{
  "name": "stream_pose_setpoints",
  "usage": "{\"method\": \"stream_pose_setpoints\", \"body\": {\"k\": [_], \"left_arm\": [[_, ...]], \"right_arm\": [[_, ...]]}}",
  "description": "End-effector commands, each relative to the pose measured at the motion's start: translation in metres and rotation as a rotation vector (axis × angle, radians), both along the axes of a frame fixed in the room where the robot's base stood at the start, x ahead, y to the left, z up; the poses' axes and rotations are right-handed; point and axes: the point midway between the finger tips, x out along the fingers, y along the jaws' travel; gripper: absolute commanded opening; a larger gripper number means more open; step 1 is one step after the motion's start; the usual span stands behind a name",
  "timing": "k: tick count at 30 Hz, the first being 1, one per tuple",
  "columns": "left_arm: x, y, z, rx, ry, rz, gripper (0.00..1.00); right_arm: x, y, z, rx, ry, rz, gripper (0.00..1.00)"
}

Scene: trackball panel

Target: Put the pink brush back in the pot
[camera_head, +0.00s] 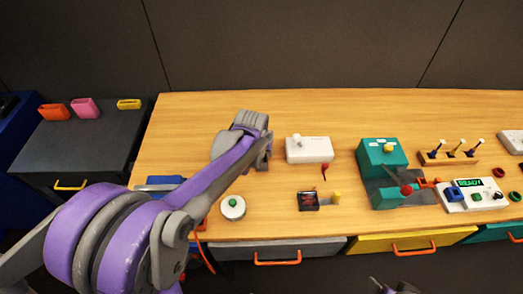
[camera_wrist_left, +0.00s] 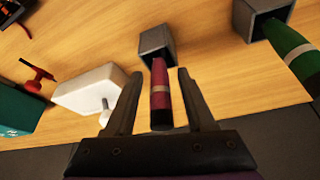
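In the left wrist view the pink brush (camera_wrist_left: 160,92), dark pink with a pale band, points up towards the camera. Its lower end is at the mouth of a dark grey square pot (camera_wrist_left: 156,40) and appears to be inside it; how deep I cannot tell. My left gripper (camera_wrist_left: 159,75) is open, with one finger on each side of the brush and gaps between. In the head view my left gripper (camera_head: 252,124) is over the back left of the table, and the brush and pot cannot be made out behind it. My right gripper (camera_head: 388,286) shows only partly at the bottom edge.
A green brush (camera_wrist_left: 298,55) stands in another dark pot (camera_wrist_left: 258,22), right of the pink one in the wrist view. A white switch box (camera_head: 309,149) and a teal box (camera_head: 383,156) are right of my left gripper. Bare wood (camera_head: 190,115) lies to its left.

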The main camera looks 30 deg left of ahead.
Motion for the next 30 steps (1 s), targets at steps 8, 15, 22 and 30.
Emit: {"method": "stream_pose_setpoints", "body": {"k": [8,15,22,30], "left_arm": [[-0.002,0.0,0.008,0.0,0.0,0.0,0.55],[-0.019,-0.005,0.051,0.0,0.0,0.0,0.55],[-0.037,-0.009,0.093,0.0,0.0,0.0,0.55],[-0.053,-0.016,0.112,0.001,-0.002,-0.011,0.55]], "right_arm": [[0.001,0.0,0.004,0.0,-0.002,0.0,0.8],[0.003,0.0,0.01,0.0,-0.005,0.0,0.8],[0.004,0.0,0.016,0.0,-0.008,0.0,0.8],[0.005,0.0,0.018,0.0,-0.009,0.0,0.8]]}}
